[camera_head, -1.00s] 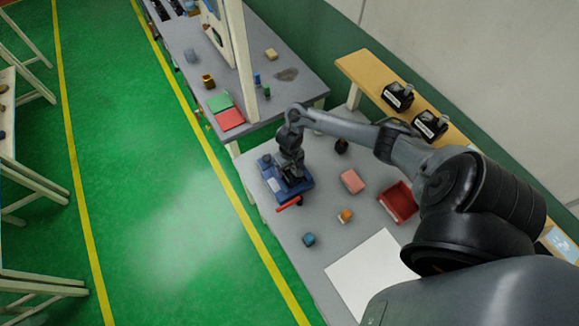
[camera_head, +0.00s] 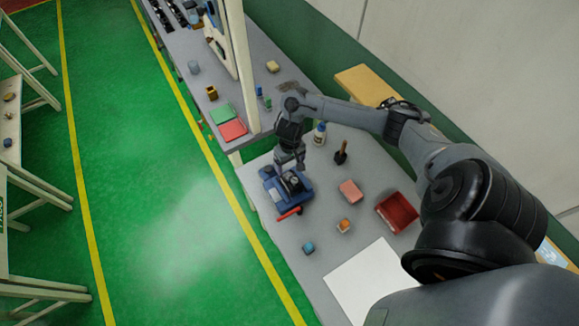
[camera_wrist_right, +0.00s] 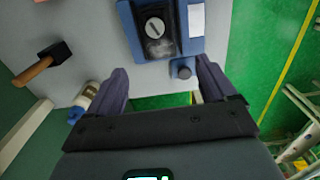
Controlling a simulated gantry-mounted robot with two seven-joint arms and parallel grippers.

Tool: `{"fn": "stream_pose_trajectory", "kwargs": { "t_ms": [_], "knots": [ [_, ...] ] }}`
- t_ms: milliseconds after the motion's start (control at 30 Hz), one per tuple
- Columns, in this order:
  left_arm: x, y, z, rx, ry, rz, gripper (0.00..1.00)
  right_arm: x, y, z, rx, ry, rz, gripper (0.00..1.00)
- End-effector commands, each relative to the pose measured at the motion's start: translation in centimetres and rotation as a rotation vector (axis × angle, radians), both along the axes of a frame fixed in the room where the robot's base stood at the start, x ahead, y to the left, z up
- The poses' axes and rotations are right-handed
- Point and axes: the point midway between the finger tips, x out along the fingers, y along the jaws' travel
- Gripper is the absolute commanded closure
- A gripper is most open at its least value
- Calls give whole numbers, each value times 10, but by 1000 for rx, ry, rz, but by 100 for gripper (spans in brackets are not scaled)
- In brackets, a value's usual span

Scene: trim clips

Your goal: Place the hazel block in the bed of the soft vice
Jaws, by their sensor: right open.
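The soft vice (camera_head: 271,192) is blue with a red handle and stands near the left edge of the grey bench. In the right wrist view the blue vice (camera_wrist_right: 150,76) lies just beyond my fingertips. A round pale grey piece with a slot (camera_wrist_right: 154,27) and a smudged grey patch show in its dark bed. I cannot tell whether either is the hazel block, and no block elsewhere is clearly hazel. My right gripper (camera_head: 289,164) is open and empty beside the vice's far end; its two fingers (camera_wrist_right: 162,66) stand apart. My left gripper is out of view.
A pink block (camera_head: 350,190), an orange piece (camera_head: 343,226), a blue block (camera_head: 308,248) and a red bin (camera_head: 398,212) stand right of the vice. A black mallet (camera_head: 341,153) and a bottle (camera_head: 319,133) are behind. A white sheet (camera_head: 374,284) lies in front.

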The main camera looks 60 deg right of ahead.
Motion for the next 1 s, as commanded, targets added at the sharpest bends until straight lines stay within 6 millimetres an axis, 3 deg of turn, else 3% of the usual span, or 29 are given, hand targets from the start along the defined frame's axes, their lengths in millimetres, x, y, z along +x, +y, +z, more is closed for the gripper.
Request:
{"fn": "stream_pose_trajectory", "kwargs": {
  "t_ms": [167,267,367,500,600,733,1000],
  "knots": [
    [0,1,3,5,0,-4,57,6,33,-6,12,-57,112,16],
    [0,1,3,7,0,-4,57,13,78,-18,20,-144,258,16],
    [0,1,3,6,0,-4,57,18,138,-24,17,-266,424,16],
    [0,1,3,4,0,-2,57,12,215,-8,-32,-430,601,16],
    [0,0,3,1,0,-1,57,-3,246,16,-85,-486,658,16],
    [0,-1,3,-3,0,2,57,-31,257,48,-136,-473,682,16],
    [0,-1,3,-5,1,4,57,-96,244,87,-118,-344,685,16]
  ]
}}
